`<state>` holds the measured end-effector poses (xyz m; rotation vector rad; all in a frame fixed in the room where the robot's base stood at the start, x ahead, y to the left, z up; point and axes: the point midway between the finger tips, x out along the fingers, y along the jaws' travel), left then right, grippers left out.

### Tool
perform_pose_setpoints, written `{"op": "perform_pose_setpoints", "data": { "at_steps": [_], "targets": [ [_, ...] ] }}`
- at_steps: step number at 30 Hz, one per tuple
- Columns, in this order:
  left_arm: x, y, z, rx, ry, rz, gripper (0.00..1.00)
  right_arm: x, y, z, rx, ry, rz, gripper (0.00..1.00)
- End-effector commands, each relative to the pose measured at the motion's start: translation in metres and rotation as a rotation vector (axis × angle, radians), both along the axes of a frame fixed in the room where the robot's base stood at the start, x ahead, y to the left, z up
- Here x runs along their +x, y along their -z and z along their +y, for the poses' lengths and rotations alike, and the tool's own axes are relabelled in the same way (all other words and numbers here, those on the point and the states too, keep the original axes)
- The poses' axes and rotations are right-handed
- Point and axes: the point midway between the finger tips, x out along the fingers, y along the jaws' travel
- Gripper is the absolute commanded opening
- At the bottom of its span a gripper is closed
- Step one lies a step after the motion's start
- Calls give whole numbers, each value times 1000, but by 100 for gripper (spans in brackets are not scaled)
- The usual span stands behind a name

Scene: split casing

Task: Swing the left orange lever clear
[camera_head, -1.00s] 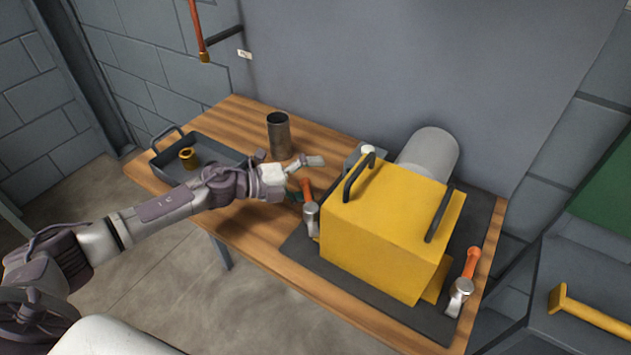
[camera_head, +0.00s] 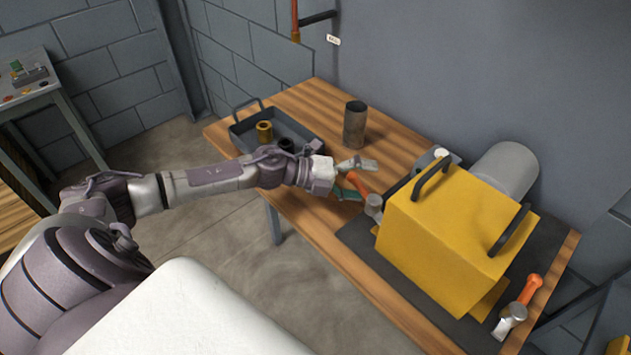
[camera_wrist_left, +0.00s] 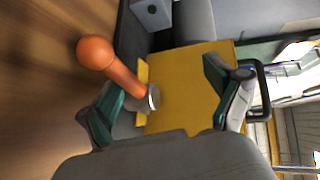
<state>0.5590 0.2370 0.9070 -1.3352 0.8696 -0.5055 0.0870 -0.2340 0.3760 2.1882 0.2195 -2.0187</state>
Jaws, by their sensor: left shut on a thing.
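The left orange lever (camera_head: 358,184) has an orange handle on a silver pivot (camera_head: 374,208) at the left side of the yellow casing (camera_head: 450,240). Its handle leans up and left, away from the casing. In the left wrist view the lever (camera_wrist_left: 115,70) shows between the green-and-grey fingers of the gripper (camera_wrist_left: 165,95), nearer the left finger, with the yellow casing (camera_wrist_left: 190,85) behind. The right orange lever (camera_head: 528,292) stands at the casing's right side. My right gripper is not in view.
The casing sits on a dark mat (camera_head: 390,268) on a wooden table (camera_head: 310,215). A grey tray (camera_head: 240,130) with a brass ring (camera_head: 264,131) and a metal cup (camera_head: 355,125) stand to the left. A grey cylinder (camera_head: 510,172) is behind the casing.

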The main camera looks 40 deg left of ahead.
Motion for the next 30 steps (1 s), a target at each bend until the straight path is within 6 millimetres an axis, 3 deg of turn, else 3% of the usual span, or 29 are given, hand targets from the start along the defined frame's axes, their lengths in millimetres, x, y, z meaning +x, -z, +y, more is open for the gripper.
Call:
{"op": "perform_pose_setpoints", "data": {
  "at_steps": [1,5,7,30],
  "targets": [
    [3,-23,1,-15,2,-36,64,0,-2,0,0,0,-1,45],
    [-4,-25,6,-12,3,-39,64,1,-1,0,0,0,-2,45],
    [-8,-25,9,-12,0,-37,44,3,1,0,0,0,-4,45],
    [-54,-25,40,-7,-1,-23,44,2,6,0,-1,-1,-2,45]
  ]
}}
